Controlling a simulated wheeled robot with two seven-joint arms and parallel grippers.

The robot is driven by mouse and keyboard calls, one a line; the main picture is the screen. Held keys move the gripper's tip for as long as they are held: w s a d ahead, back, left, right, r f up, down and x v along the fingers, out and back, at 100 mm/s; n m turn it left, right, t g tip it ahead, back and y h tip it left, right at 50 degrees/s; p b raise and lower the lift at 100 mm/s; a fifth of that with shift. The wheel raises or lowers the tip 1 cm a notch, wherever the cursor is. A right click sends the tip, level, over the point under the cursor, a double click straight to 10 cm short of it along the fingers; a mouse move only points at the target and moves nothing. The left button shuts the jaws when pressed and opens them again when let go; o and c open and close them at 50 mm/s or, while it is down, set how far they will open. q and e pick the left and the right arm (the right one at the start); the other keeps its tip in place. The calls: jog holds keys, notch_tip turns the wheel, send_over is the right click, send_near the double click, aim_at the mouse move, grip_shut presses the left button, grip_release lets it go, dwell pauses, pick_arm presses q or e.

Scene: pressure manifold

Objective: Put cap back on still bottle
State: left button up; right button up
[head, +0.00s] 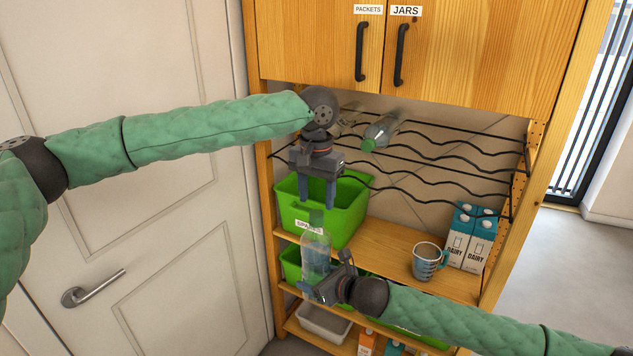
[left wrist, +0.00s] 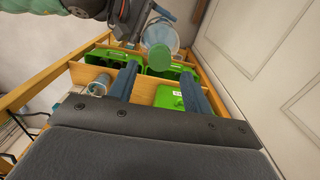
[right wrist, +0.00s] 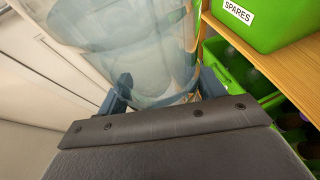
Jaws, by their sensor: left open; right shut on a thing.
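A clear bottle (head: 316,257) stands roughly upright in front of the shelves, with my right gripper (head: 318,290) shut on its lower part. The bottle fills the upper part of the right wrist view (right wrist: 140,50). A green cap (head: 316,217) shows at its top; in the left wrist view the cap (left wrist: 159,58) is a round disc over the bottle (left wrist: 160,30). I cannot tell how firmly it is seated. My left gripper (head: 317,204) is open and points down just above the cap. In its wrist view the cap shows between the fingers, apparently beyond their tips.
Another bottle with a green cap (head: 383,133) lies on the wavy wire rack (head: 430,160). A green bin (head: 350,215) stands behind the bottle. A mug (head: 427,262) and dairy cartons (head: 470,238) stand on the shelf at right. A white door (head: 150,200) is at left.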

aim_at(316, 213)
pick_arm(q)
jog(key=shift+f, duration=2)
jog(key=c, duration=1)
jog(key=m, duration=1.1)
jog(key=o, duration=1.1)
jog(key=shift+c, duration=0.2)
jog(key=shift+r, duration=2.25)
